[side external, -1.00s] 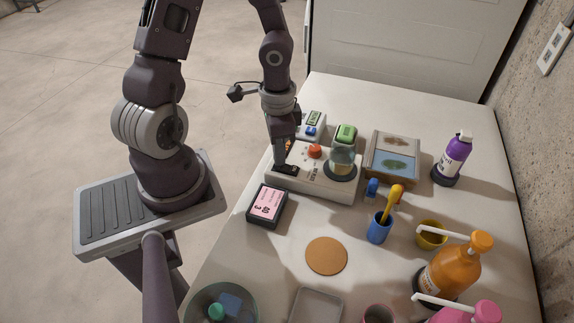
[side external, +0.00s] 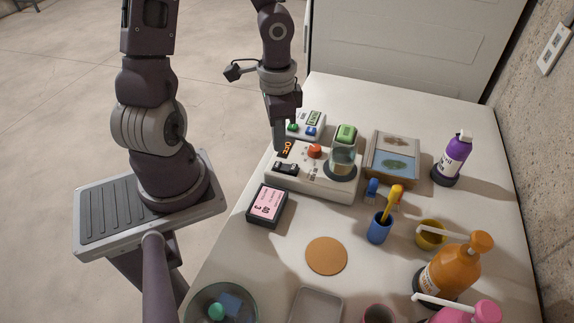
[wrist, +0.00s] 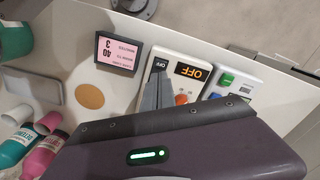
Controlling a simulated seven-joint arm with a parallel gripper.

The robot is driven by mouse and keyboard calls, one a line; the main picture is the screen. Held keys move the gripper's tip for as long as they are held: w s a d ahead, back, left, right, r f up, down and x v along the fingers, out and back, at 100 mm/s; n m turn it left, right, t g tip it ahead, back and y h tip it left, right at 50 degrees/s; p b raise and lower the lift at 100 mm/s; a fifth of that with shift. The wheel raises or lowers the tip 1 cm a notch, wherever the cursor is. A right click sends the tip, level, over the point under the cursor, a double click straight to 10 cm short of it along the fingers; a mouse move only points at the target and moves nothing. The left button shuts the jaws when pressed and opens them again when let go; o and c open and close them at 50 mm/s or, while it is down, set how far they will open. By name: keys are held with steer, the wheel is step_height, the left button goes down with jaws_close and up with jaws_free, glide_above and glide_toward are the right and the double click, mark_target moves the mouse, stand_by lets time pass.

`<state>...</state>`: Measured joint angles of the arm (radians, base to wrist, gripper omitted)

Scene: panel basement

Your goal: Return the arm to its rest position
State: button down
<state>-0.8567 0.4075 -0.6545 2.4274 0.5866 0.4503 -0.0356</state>
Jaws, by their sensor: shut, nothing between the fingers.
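My gripper (side external: 278,148) is shut and empty, raised just above the left end of a white panel device (side external: 312,190) on the table. In the wrist view my gripper's closed fingers (wrist: 153,104) overlap the same device. The device (wrist: 172,66) has a black switch marked OFF (wrist: 161,65) and an orange display (wrist: 195,72) that reads OFF. An orange-red knob (side external: 315,151) is on its top. A glass beaker with a green top (side external: 343,150) stands at its right end.
A pink-faced timer (side external: 267,204), an orange disc (side external: 327,256) and a blue cup (side external: 379,228) with a yellow tool are in front. A second small device (side external: 308,122) is behind. Purple (side external: 453,157) and orange (side external: 453,268) bottles stand at right. Open floor lies left of the table.

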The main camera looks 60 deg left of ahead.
steer(key=shift+r, duration=1)
steer(key=s+d+r+n+t, duration=0.1)
steer(key=s+d+r, duration=0.3)
steer(key=r, duration=0.4)
steer(key=s+d+r+n+t, duration=0.2)
steer(key=s+d+r+t, duration=0.2)
steer(key=r, duration=0.4)
steer(key=shift+d+r+t, duration=0.25)
steer(key=shift+t, duration=0.05)
steer(key=shift+w, duration=0.1)
